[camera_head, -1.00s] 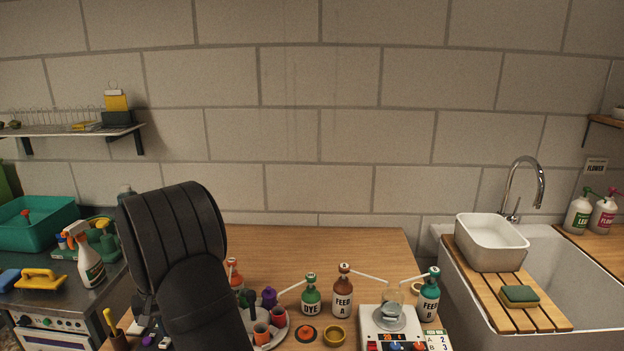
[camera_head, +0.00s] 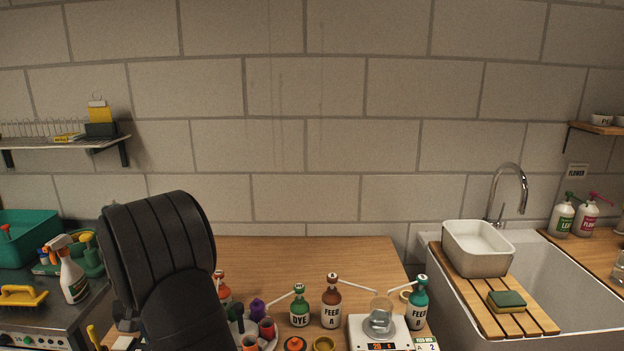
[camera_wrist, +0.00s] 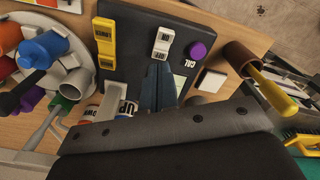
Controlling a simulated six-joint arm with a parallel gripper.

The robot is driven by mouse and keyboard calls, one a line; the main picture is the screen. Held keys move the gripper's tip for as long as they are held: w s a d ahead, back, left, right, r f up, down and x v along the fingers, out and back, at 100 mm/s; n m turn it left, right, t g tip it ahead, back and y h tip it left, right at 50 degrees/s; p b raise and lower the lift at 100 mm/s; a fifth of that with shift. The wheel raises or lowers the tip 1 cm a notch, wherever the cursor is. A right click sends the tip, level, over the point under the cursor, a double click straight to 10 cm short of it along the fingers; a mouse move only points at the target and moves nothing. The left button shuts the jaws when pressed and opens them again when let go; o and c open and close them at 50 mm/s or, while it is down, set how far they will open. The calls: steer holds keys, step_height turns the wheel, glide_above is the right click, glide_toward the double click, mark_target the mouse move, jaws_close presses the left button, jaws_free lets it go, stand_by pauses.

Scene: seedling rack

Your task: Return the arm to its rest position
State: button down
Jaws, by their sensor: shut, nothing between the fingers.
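My gripper (camera_wrist: 158,88) shows in the wrist view with its two blue-grey fingers together and nothing between them. The fingertips overlap a dark control panel (camera_wrist: 135,55) in that view, just below a white rocker switch (camera_wrist: 163,41). I cannot tell whether they touch the panel. In the head view my black arm rises at the lower left over the bench, and the gripper itself is hidden.
A round holder (camera_wrist: 76,80) with coloured tubes is left of the panel; a brown cup (camera_wrist: 240,60) with a yellow-handled tool is right. In the head view, pump bottles (camera_head: 331,305) and a scale (camera_head: 362,335) stand right of my arm. The back bench (camera_head: 310,255) is clear.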

step_height(320, 180, up, 3)
steer(key=shift+r, duration=0.2)
step_height(320, 180, down, 8)
steer(key=shift+r, duration=0.15)
step_height(320, 180, up, 9)
steer(key=w+d+r+m, duration=0.1)
steer(key=w+d+r, duration=0.5)
steer(key=d, duration=0.4)
steer(key=w+d+r+m, duration=0.1)
steer(key=w+d+r, duration=0.3)
steer(key=d+r, duration=0.5)
steer(key=s+a+f, duration=0.2)
steer(key=a+f, duration=0.1)
steer(key=f, duration=0.5)
steer(key=shift+a+n, duration=0.3)
steer(key=shift+n, duration=0.1)
steer(key=c, duration=2.2)
jaws_free()
steer(key=shift+s, duration=0.1)
